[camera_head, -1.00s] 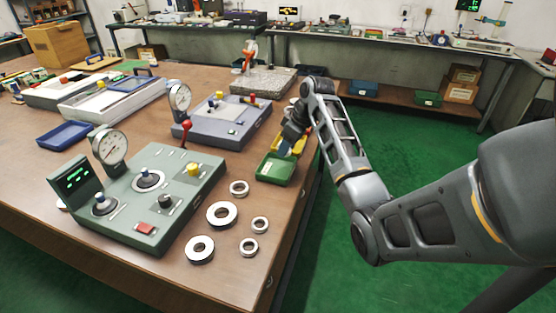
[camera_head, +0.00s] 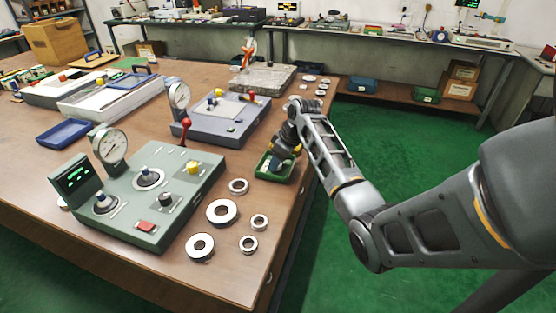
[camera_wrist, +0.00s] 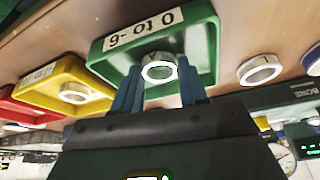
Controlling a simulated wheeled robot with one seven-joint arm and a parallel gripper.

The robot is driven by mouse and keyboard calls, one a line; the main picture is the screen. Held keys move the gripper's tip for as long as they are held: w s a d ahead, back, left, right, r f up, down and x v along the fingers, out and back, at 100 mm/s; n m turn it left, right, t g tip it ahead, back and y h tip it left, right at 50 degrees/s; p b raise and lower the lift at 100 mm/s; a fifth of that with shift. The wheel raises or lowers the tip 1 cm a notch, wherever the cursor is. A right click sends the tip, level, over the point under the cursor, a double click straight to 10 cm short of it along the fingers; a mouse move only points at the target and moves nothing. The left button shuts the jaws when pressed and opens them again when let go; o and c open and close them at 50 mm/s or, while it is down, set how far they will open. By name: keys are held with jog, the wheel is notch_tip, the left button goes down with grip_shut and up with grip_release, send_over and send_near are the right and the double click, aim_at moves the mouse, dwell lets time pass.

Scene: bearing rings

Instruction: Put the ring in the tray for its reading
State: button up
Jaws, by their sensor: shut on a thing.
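My gripper (camera_wrist: 160,84) is pointed into the green tray (camera_wrist: 207,50), its two blue fingers shut on a pale metal ring (camera_wrist: 160,71). The ring is over the tray's inside; whether it touches the floor I cannot tell. The tray's label (camera_wrist: 145,30) appears upside down and reads "0 to -6". In the head view my gripper (camera_head: 280,152) is at the green tray (camera_head: 263,172), and the ring is hidden. A yellow tray (camera_wrist: 35,84) beside it holds another ring (camera_wrist: 75,94). A red tray (camera_wrist: 25,112) stands beyond it.
Several loose rings, one of them large (camera_head: 222,212), lie on the brown table in front of the green tray. The grey-green gauge device (camera_head: 150,205) stands to their left, with a blue-grey device (camera_head: 225,125) behind. The table's right edge is close to the trays.

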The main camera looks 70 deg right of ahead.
jog(key=o, duration=1.1)
jog(key=shift+o, duration=0.2)
jog(key=v, duration=1.2)
jog(key=shift+r, duration=0.1)
